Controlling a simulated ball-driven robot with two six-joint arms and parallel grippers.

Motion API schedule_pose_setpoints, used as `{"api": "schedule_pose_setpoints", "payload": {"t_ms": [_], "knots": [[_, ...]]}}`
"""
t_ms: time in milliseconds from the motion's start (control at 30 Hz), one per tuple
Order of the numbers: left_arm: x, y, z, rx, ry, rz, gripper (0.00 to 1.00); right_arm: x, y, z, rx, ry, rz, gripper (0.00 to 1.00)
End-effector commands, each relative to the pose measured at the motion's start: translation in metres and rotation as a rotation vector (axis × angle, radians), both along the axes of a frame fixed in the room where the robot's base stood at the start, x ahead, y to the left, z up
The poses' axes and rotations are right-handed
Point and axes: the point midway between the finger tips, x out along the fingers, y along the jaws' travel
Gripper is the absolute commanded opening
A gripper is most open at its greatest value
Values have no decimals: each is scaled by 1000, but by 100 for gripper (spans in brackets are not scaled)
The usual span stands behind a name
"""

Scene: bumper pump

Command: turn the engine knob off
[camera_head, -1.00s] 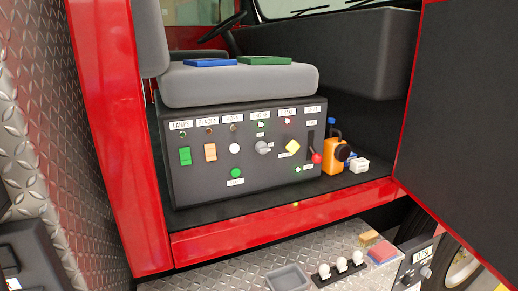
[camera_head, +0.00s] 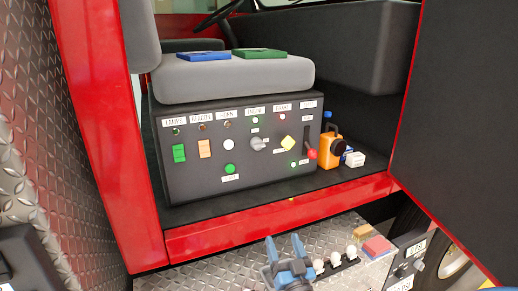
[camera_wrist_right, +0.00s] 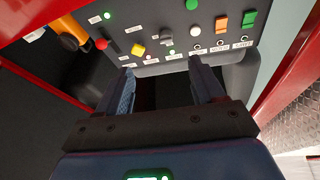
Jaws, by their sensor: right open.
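The engine knob (camera_head: 258,143) is a grey knob under the ENGINE label in the middle of the dark control panel (camera_head: 195,190). A small green light (camera_head: 255,121) glows above it. My right gripper (camera_head: 284,244) is in front of and below the panel, open and empty, apart from the knob. In the right wrist view the panel shows upside down; the knob (camera_wrist_right: 167,37) is beyond the open fingers (camera_wrist_right: 162,70). My left gripper is not in view.
Beside the knob are a yellow knob (camera_head: 288,143), a red-tipped lever (camera_head: 311,153), a white button (camera_head: 228,144) and a green button (camera_head: 230,169). An orange device (camera_head: 328,150) stands right of the panel. A red sill (camera_head: 270,227) runs below. A dark door (camera_head: 460,120) fills the right.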

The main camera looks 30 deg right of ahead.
Motion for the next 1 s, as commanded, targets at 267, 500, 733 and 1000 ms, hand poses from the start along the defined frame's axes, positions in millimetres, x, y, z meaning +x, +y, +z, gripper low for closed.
{"api": "schedule_pose_setpoints", "payload": {"t_ms": [267,500,733,1000], "knots": [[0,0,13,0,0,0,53,74,-44,79,52,-20,11,68],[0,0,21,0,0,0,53,127,-71,141,94,43,76,68],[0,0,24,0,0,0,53,160,-74,166,126,183,178,68],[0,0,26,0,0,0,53,170,-66,156,140,282,236,68]]}}
